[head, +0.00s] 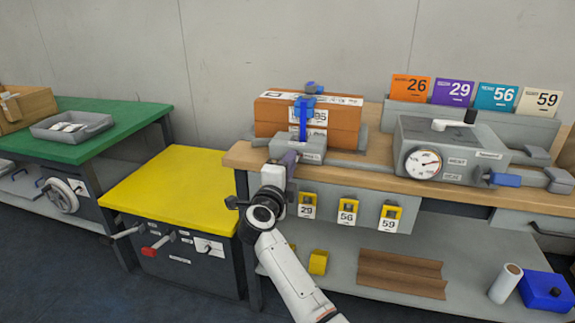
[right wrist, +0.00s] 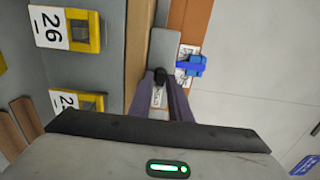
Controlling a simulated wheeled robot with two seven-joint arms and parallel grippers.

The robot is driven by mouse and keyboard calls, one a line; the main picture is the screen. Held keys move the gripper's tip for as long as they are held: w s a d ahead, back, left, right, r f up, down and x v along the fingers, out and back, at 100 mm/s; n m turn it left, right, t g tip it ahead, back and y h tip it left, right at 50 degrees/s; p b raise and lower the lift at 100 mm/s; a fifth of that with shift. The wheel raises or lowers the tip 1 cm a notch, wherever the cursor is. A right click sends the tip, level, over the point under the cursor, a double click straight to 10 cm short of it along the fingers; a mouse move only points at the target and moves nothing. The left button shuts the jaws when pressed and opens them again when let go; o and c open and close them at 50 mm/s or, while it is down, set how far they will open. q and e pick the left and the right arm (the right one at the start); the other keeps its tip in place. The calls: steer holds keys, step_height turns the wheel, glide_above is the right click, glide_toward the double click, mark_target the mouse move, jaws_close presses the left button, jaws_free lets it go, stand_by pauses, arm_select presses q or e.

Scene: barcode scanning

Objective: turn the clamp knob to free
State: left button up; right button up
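A blue clamp piece (head: 304,102) sits atop a blue post in front of an orange-brown box (head: 341,119); it also shows in the right wrist view (right wrist: 191,65). A grey block (head: 311,150) with a label stands at the foot of the post. My right gripper (head: 290,158) reaches to the left side of this block, below the blue piece. In the right wrist view, its two purple-grey fingers (right wrist: 160,78) have a gap between them, with a small black part at their tips. Whether they grip it is unclear. My left gripper is out of view.
A grey gauge unit (head: 448,147) with a blue handle stands right on the wooden bench. Yellow numbered tags (head: 348,212) hang on the bench front. A yellow-topped cabinet (head: 175,187) and a green table (head: 112,120) stand left.

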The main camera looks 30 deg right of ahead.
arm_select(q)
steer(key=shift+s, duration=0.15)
arm_select(e)
jaws_close()
steer(key=shift+r, duration=0.1)
arm_select(q)
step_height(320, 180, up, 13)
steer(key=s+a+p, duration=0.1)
steer(key=p, duration=1.7)
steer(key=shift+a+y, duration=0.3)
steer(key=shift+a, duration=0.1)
arm_select(e)
steer(key=shift+n, duration=9)
arm_select(q)
steer(key=shift+p, duration=0.3)
